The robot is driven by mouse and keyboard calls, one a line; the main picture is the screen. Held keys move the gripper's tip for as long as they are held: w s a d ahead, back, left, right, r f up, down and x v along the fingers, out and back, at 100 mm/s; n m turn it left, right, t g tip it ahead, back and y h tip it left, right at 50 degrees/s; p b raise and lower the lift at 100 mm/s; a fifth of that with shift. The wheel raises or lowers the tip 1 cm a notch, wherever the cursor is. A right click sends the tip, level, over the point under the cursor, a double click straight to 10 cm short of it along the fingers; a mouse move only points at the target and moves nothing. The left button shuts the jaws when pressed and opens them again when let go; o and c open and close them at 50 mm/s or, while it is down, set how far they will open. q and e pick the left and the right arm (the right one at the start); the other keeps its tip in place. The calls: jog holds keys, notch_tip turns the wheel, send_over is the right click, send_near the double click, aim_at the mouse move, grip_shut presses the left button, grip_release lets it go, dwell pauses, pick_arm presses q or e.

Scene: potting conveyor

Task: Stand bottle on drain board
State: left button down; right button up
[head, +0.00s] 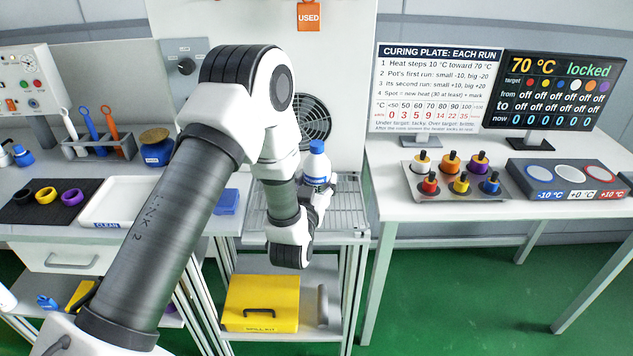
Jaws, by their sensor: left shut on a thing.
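The bottle (317,166) is white with a blue cap and a blue band low on its body. It stands upright over the back part of the drain board (350,217), a metal wire rack between the two benches. My left gripper (322,190) is shut on the bottle low on its body. My arm and gripper hide the bottle's base, so I cannot tell whether it touches the rack. My right gripper is not in view.
A fan grille (312,122) is in the panel behind the rack. A yellow spill kit (260,303) sits on the shelf below. The left bench holds a white tray (118,222) and a blue jar (156,150). A pot tray (421,198) stands on the right bench.

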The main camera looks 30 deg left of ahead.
aim_at(318, 186)
pick_arm(q)
jog(key=x, duration=0.3)
jog(key=shift+s+a, duration=0.1)
jog(key=shift+a, duration=0.15)
notch_tip(318, 186, down, 3)
jog(key=shift+f+p, duration=0.2)
jog(key=shift+p, duration=0.3)
jog(key=shift+f, duration=0.35)
jog(key=shift+c, duration=1.2)
grip_release()
